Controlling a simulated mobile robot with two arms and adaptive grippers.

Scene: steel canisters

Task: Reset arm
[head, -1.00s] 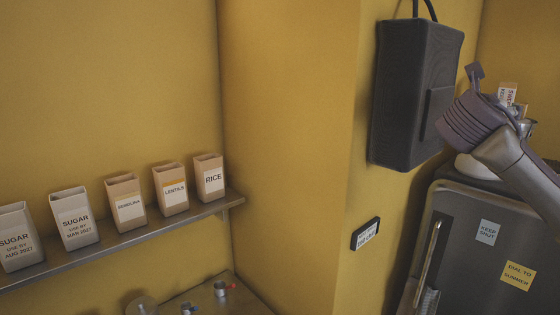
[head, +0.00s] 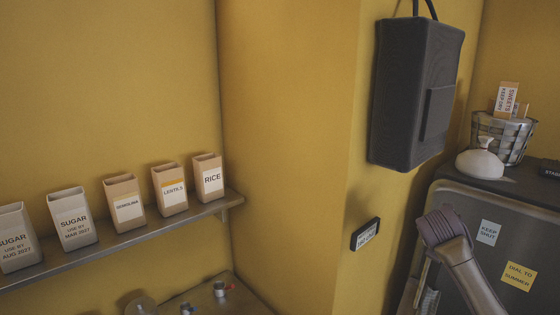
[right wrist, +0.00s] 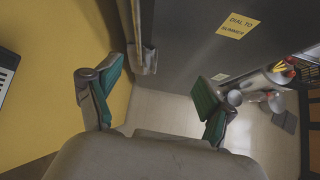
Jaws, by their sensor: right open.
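My right gripper (right wrist: 156,96) is open and empty in the right wrist view, its two green-padded fingers spread wide apart. In the head view my right arm comes in from the lower right, in front of the dark grey cabinet (head: 500,210); the fingers cannot be made out there. My left gripper is not in view. No steel canisters are clearly in view.
A shelf (head: 130,238) on the left holds several labelled cartons, including rice (head: 208,178). A dark box (head: 412,95) hangs on the yellow wall.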

